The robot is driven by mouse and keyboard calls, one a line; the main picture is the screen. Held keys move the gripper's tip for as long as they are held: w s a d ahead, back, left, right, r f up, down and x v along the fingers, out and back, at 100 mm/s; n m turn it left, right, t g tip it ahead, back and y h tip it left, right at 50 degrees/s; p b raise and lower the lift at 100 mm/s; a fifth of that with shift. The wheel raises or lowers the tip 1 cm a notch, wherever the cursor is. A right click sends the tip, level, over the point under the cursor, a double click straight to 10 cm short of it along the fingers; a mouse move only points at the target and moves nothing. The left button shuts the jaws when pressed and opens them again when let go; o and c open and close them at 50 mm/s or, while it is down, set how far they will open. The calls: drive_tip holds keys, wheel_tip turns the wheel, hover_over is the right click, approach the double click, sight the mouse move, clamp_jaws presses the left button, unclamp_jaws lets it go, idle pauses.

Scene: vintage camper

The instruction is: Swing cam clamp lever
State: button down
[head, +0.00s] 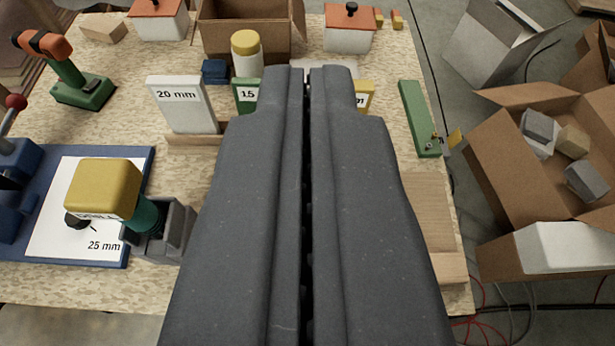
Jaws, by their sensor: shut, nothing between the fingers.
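My gripper (308,72) fills the middle of the view, pointing away over the table. Its two dark fingers are together with nothing between them. At the left edge, a lever with a red ball knob (15,102) rises from a dark blue clamp body (14,175) on a blue base plate (140,175). This looks like the cam clamp lever, but part of it is cut off by the picture edge. My gripper is well to the right of it and not touching it. A white sheet marked "25 mm" (60,235) lies on the base plate.
A yellow block (103,188) on a green post stands in a grey holder (177,235). A green-and-orange tool (80,88) stands at the upper left. Open boxes (500,150) lie right of the table.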

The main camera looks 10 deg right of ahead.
drive_tip(key=w+a+f+n+g+h+p, duration=0.1)
drive_tip(key=w+f, duration=0.5)
drive_tip(key=f, duration=0.6)
drive_tip(key=w+a+f+n+g+p, duration=0.1)
drive_tip(key=w+f+g+p, duration=0.3)
drive_tip(key=f, duration=0.8)
drive_tip(key=w+f+n+g+h+p, duration=0.1)
drive_tip(key=w+f+g+p, duration=0.1)
drive_tip(key=w+f+p, duration=0.3)
drive_tip(key=shift+w+a+f+n+g+h, duration=0.15)
drive_tip(key=shift+w+f, duration=0.35)
drive_tip(key=shift+f, duration=0.65)
drive_tip(key=shift+w+a+f+n+g+h, duration=0.1)
drive_tip(key=shift+w+f, duration=0.4)
drive_tip(key=shift+f, duration=0.65)
drive_tip(key=shift+w+a+f+n+g+h, duration=0.15)
drive_tip(key=shift+w+f, duration=0.35)
drive_tip(key=shift+f, duration=0.65)
drive_tip(key=shift+w+d+f+p, duration=0.1)
drive_tip(key=shift+w+d+p, duration=0.15)
drive_tip(key=shift+d, duration=0.3)
drive_tip(key=shift+w+d+p, duration=0.1)
drive_tip(key=shift+w+d, duration=0.15)
drive_tip(key=shift+d, duration=0.3)
drive_tip(key=shift+w+d+f, duration=0.2)
drive_tip(key=shift+w+d, duration=0.15)
drive_tip(key=shift+d, duration=0.3)
